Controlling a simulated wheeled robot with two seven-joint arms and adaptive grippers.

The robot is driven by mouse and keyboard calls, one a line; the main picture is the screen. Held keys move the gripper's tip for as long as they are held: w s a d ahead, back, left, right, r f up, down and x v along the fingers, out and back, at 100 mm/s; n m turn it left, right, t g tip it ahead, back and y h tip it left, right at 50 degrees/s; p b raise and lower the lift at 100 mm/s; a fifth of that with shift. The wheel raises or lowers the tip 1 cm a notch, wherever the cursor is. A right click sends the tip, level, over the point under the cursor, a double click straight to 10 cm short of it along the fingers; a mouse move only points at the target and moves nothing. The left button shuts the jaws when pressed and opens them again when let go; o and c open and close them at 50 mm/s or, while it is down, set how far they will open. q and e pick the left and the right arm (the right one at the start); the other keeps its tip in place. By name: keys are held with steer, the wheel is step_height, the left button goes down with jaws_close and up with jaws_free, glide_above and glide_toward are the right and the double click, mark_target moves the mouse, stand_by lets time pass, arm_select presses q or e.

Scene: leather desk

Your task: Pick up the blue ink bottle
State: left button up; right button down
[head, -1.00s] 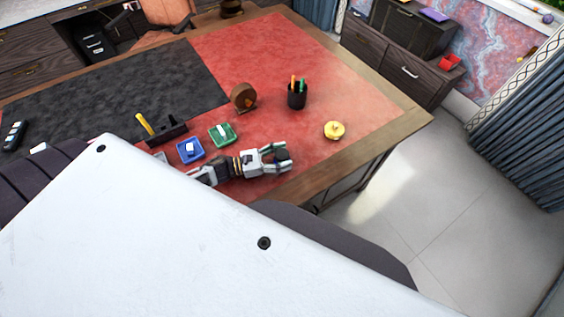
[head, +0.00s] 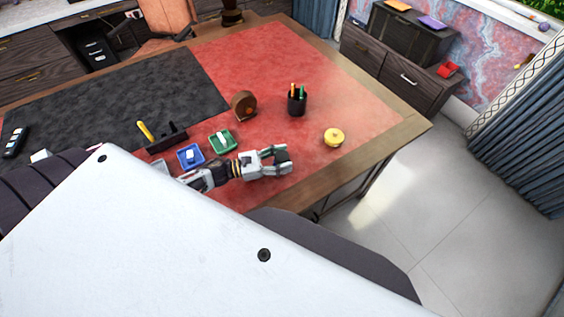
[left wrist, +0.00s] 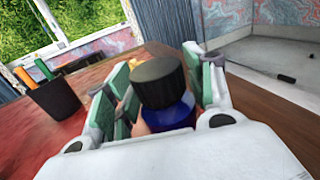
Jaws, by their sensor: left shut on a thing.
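The blue ink bottle (left wrist: 172,112) stands between the fingers of my left gripper in the left wrist view. It has a black cap (left wrist: 158,82) and dark blue glass. The green finger pads lie on both sides of it, and the gripper is shut on it. In the head view my left gripper (head: 283,160) is low over the red part of the desk near its front edge. The bottle is hidden there by the fingers. My right gripper does not show in either view.
A black pen cup (head: 297,104) and a yellow round object (head: 334,138) stand beyond the gripper on the desk (head: 400,134). A green tray (head: 223,141), a blue tray (head: 190,156) and a brown round object (head: 244,104) are to its left. Red desktop between them is clear.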

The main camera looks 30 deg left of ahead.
arm_select(q)
steer(key=shift+r, duration=3.45)
